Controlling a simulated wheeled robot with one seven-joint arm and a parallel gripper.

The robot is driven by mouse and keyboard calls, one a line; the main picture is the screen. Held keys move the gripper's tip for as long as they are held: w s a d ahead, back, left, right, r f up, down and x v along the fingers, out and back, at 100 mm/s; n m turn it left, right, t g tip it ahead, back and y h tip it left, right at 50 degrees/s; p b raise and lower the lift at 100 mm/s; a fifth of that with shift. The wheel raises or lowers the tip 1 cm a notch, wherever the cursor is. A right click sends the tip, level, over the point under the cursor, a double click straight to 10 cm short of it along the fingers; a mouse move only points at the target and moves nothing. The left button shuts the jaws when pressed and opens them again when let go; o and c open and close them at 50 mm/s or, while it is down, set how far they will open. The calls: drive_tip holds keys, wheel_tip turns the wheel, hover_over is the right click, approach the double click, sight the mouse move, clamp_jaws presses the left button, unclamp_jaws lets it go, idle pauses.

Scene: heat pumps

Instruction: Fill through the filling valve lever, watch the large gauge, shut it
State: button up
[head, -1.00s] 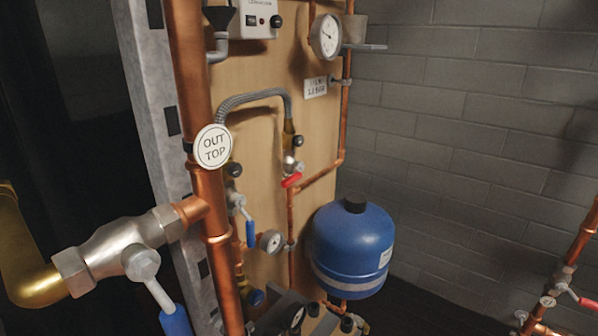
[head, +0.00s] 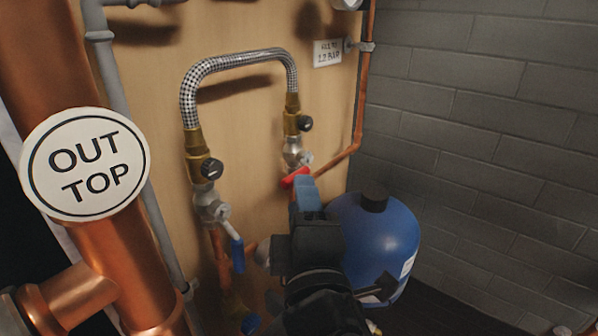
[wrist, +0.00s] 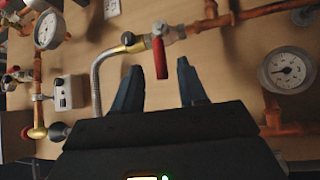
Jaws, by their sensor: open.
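A red valve lever (head: 296,178) is on the silver valve below the right end of the braided filling hose (head: 240,58). In the wrist view the red lever (wrist: 160,57) lies crosswise to its pipe. My gripper (head: 305,192) is open, its blue fingers just below the lever in the head view. In the wrist view the lever's tip shows between the two fingertips of my gripper (wrist: 160,79); contact cannot be told. The large gauge is nearly cut off at the head view's top edge; a white gauge (wrist: 47,30) shows at the wrist view's upper left, reading illegible.
A blue lever (head: 237,255) hangs below the hose's left end. A blue tank (head: 385,240) stands right of my gripper. A thick copper pipe with an OUT TOP tag (head: 85,163) fills the left. A second gauge (wrist: 287,70) is at the wrist view's right. A small sign (head: 328,52) is hard to read.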

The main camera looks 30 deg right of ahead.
sight(298, 172)
drive_tip(key=p+x, duration=0.1)
drive_tip(key=x, duration=0.5)
clamp_jaws()
idle(0.3)
